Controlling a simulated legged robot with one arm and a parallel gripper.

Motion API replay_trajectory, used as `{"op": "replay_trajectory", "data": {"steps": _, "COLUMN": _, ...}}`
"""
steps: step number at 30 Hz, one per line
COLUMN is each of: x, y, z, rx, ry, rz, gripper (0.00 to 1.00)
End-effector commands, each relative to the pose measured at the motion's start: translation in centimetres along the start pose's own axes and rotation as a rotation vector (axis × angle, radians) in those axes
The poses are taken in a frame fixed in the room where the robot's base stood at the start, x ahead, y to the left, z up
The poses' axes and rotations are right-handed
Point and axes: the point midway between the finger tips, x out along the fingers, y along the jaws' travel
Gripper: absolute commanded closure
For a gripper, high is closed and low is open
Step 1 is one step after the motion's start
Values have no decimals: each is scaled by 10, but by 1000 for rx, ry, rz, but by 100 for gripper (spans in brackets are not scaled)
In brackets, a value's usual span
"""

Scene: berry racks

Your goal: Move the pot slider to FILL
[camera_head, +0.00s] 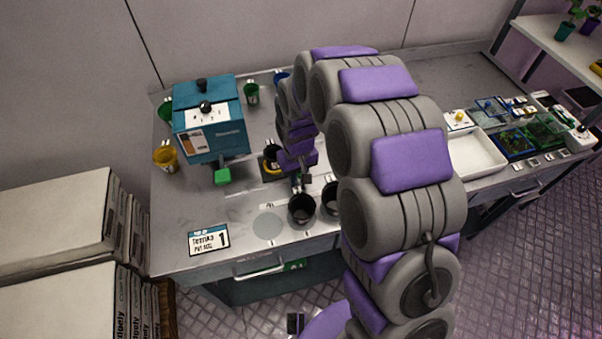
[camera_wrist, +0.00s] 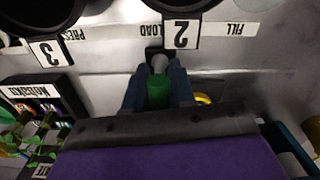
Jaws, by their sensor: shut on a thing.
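My gripper (camera_head: 304,180) is low over the counter, just behind two dark pots. In the wrist view my gripper (camera_wrist: 158,90) is shut on a small handle (camera_wrist: 158,64) with a grey rounded tip and a green body, seemingly the pot slider's. The handle stands just below the upside-down LOAD label (camera_wrist: 151,31), beside the tag marked 2 (camera_wrist: 181,35). The FILL label (camera_wrist: 239,29) is farther right. A tag marked 3 (camera_wrist: 50,53) is at left, near the PRESS label. In the head view the front pot (camera_head: 302,210) and another pot (camera_head: 331,199) stand near the counter's front edge.
A white tray (camera_head: 472,155) is right.

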Motion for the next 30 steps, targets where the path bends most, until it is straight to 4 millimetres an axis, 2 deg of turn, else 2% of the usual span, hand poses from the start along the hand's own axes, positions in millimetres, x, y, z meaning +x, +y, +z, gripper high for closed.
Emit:
{"op": "replay_trajectory", "data": {"steps": 6, "x": -4, "y": -55, "z": -7, "rx": -11, "ry": -5, "rz": 3, "gripper": 100}}
{"op": "replay_trajectory", "data": {"steps": 10, "x": -2, "y": -81, "z": -12, "rx": -9, "ry": -3, "rz": 3, "gripper": 100}}
{"op": "replay_trajectory", "data": {"steps": 15, "x": -1, "y": -94, "z": -14, "rx": -4, "ry": 0, "rz": -1, "gripper": 100}}
{"op": "replay_trajectory", "data": {"steps": 23, "x": -1, "y": -96, "z": -14, "rx": -5, "ry": 1, "rz": 1, "gripper": 100}}
{"op": "replay_trajectory", "data": {"steps": 24, "x": -1, "y": -96, "z": -14, "rx": -4, "ry": 1, "rz": 1, "gripper": 73}}
{"op": "replay_trajectory", "data": {"steps": 28, "x": -1, "y": -95, "z": -14, "rx": -4, "ry": 1, "rz": 1, "gripper": 61}}
{"op": "replay_trajectory", "data": {"steps": 30, "x": 0, "y": -94, "z": -14, "rx": -3, "ry": 1, "rz": 0, "gripper": 59}}
